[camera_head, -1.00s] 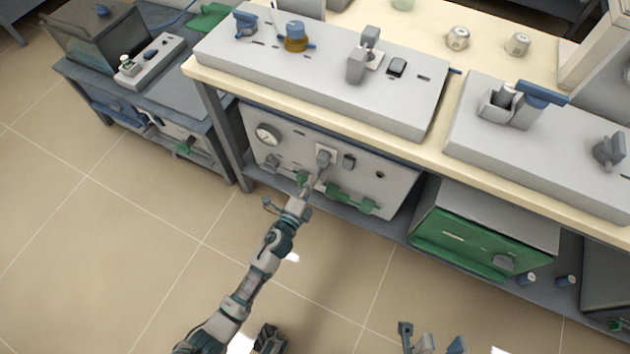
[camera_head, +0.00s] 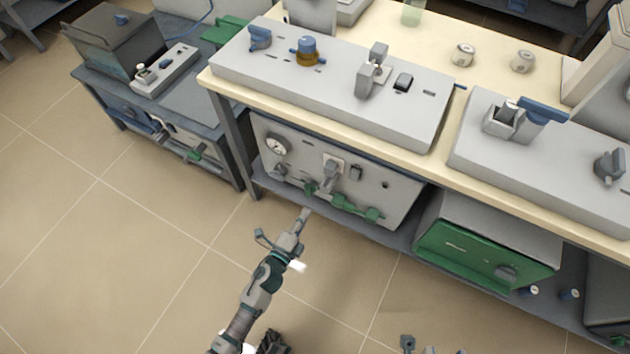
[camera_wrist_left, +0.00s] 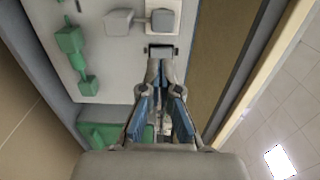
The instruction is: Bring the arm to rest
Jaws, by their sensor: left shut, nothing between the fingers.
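My left arm comes up from the bottom of the head view. My left gripper (camera_head: 304,216) is shut and empty, over the floor just in front of the lower grey panel (camera_head: 290,150). In the left wrist view the gripper (camera_wrist_left: 162,66) shows its fingers together, with the panel's face behind them.
The panel carries a gauge (camera_head: 277,144), a grey lever (camera_head: 331,176) and green handles (camera_head: 357,208). A green-fronted box (camera_head: 480,250) stands on the low shelf to the right. The cream bench top (camera_head: 480,60) overhangs both. The tiled floor (camera_head: 120,250) on the left is clear.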

